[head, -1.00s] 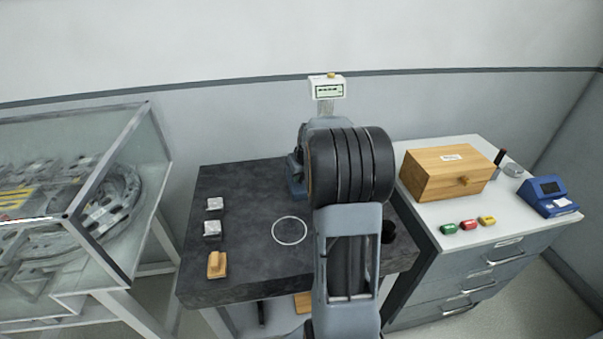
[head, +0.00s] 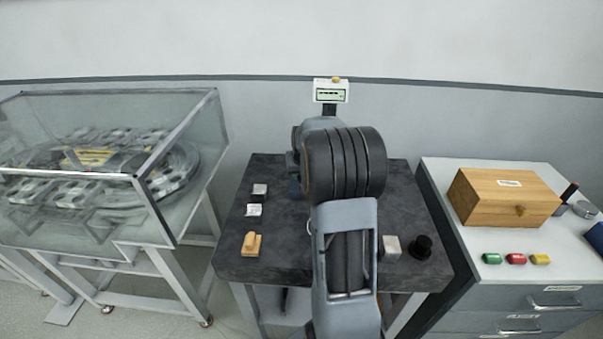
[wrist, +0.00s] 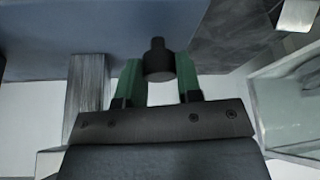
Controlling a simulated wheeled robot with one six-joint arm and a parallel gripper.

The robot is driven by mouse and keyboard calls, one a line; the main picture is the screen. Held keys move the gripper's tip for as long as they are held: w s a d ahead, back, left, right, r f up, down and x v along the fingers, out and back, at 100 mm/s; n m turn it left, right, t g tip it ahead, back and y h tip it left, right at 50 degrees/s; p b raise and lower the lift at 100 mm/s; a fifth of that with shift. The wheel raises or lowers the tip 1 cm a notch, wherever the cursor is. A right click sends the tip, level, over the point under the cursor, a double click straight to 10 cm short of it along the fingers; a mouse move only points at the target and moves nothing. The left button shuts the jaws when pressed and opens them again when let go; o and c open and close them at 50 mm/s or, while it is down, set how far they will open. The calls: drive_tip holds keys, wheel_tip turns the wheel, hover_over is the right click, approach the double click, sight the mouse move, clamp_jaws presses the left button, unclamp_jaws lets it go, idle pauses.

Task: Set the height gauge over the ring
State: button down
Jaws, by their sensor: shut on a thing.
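The height gauge (head: 331,91) shows its white display head above my arm in the head view. Most of its body is hidden behind my arm. In the wrist view my gripper (wrist: 158,78) has its green fingers on either side of a black knob, shut on the gauge. A blue-grey surface and a ribbed metal column (wrist: 88,95) show beside it. The thin white ring (head: 308,228) lies on the dark table; only a sliver of its left edge shows past my arm. Whether the gauge base touches the table is hidden.
On the dark table (head: 240,262) stand two metal blocks (head: 254,210) and a wooden piece (head: 252,244) at left, a light block (head: 392,247) and a black part (head: 421,247) at right. A glass case (head: 190,130) stands left, a drawer cabinet (head: 560,255) with a wooden box (head: 500,197) right.

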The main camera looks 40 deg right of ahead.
drive_tip(key=shift+w+a, duration=0.15)
drive_tip(key=c, duration=0.8)
unclamp_jaws()
drive_tip(key=shift+a, duration=0.1)
drive_tip(key=shift+r, duration=0.25)
drive_tip(key=v, duration=1.3)
drive_tip(key=shift+s+r, duration=0.1)
drive_tip(key=shift+s, duration=0.15)
